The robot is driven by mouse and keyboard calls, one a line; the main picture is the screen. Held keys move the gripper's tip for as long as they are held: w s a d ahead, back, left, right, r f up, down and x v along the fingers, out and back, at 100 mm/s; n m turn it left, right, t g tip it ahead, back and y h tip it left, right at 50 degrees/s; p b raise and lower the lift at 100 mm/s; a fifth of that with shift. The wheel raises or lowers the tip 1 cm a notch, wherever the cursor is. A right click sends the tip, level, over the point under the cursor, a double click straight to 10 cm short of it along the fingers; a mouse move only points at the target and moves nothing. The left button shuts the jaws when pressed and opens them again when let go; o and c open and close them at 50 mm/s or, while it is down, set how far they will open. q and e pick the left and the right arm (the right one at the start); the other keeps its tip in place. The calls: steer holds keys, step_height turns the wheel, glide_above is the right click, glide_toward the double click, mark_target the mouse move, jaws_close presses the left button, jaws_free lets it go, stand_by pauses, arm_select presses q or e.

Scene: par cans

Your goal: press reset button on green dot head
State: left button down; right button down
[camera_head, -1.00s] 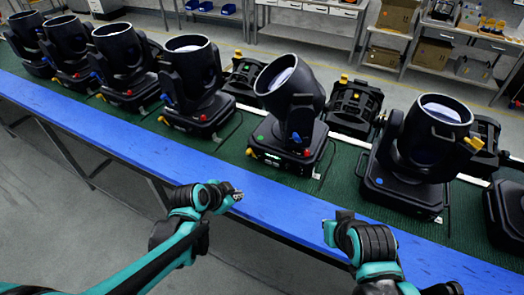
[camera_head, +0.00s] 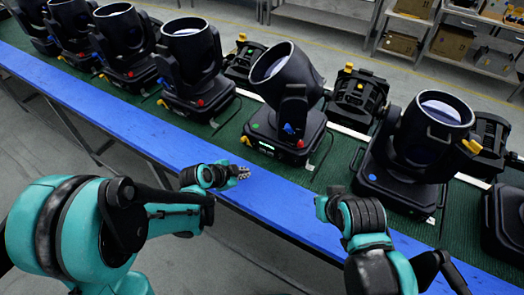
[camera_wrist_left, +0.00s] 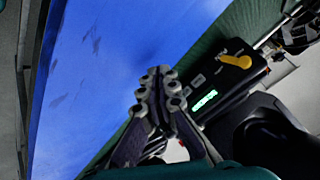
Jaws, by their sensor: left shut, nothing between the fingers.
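The green dot head (camera_head: 281,70) is a black moving light with its can tilted to the left. A green dot (camera_head: 255,125) is on its base, above a lit green display (camera_head: 266,147). A red button-like part (camera_head: 300,143) is on the base's front right, and a yellow part (camera_head: 243,140) is on its front left. The display also shows in the left wrist view (camera_wrist_left: 205,101). My left gripper (camera_head: 243,172) is shut and empty over the blue table edge, short of the base and apart from it. My right gripper (camera_head: 323,206) is near the edge; its fingers are unclear.
Several similar black heads stand in a row on the green mat (camera_head: 330,180), including a blue dot head (camera_head: 410,140) at right. The blue edge strip (camera_head: 285,208) of the table is clear. Shelves with boxes (camera_head: 452,42) stand behind.

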mark_target(262, 150)
arm_select(q)
steer(key=w+d, duration=0.1)
steer(key=w, duration=0.1)
steer(key=w+d, duration=0.2)
steer(key=w, duration=0.1)
steer(key=shift+w+d, duration=0.3)
steer(key=shift+d, duration=0.05)
steer(key=shift+w+d, duration=0.35)
steer(key=shift+w, duration=0.15)
stand_by(0.8)
steer(key=shift+w+d, duration=0.25)
steer(key=shift+w, duration=0.1)
steer(key=shift+w+d, duration=0.2)
steer(key=shift+w, duration=0.1)
stand_by(0.6)
stand_by(0.3)
steer(key=shift+s+a+b, duration=0.3)
steer(key=shift+s+a, duration=0.15)
steer(key=shift+s, duration=0.25)
